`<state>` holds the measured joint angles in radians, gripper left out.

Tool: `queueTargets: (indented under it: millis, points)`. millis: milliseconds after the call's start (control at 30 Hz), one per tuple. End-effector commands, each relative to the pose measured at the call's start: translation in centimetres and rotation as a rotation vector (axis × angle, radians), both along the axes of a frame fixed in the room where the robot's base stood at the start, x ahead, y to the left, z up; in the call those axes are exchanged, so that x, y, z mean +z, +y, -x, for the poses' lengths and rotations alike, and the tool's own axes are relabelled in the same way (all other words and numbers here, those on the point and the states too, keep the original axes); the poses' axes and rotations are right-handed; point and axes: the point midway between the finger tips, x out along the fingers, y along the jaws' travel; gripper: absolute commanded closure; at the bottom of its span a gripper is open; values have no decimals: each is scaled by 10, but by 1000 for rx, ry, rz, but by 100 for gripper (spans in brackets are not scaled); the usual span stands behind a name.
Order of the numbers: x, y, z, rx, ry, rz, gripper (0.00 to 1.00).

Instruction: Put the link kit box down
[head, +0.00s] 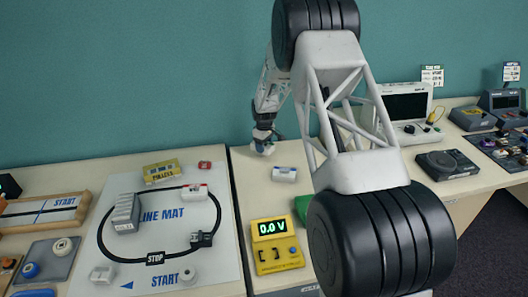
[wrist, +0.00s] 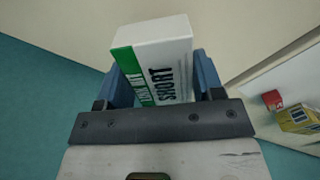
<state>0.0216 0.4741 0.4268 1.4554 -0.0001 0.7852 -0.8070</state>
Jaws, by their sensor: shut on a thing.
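The link kit box (wrist: 165,72) is white with a green band and the word SHORT on its side. In the wrist view it sits between the two blue fingers of my gripper (wrist: 165,82), which is shut on it. In the head view my gripper (head: 263,138) points down near the back edge of the table, close to the wall. Only a small pale part of the box (head: 264,149) shows there, below the fingers. I cannot tell whether its underside touches the table.
A white and blue box (head: 284,175) stands just in front. A yellow meter (head: 276,246) reads 0.0 V nearer me. Left is the line mat (head: 120,262) with a yellow pulleys box (head: 161,171) and small red item (head: 204,165). My arm hides part of the table.

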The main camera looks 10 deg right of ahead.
Motion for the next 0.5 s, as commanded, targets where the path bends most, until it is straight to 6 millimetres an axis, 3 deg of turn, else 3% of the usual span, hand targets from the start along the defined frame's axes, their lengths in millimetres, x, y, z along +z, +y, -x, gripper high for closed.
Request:
queueTargets:
  millis: [167,500]
  points:
    - [-5,0,0,0,0,0,64]
    - [-34,0,0,0,0,0,64]
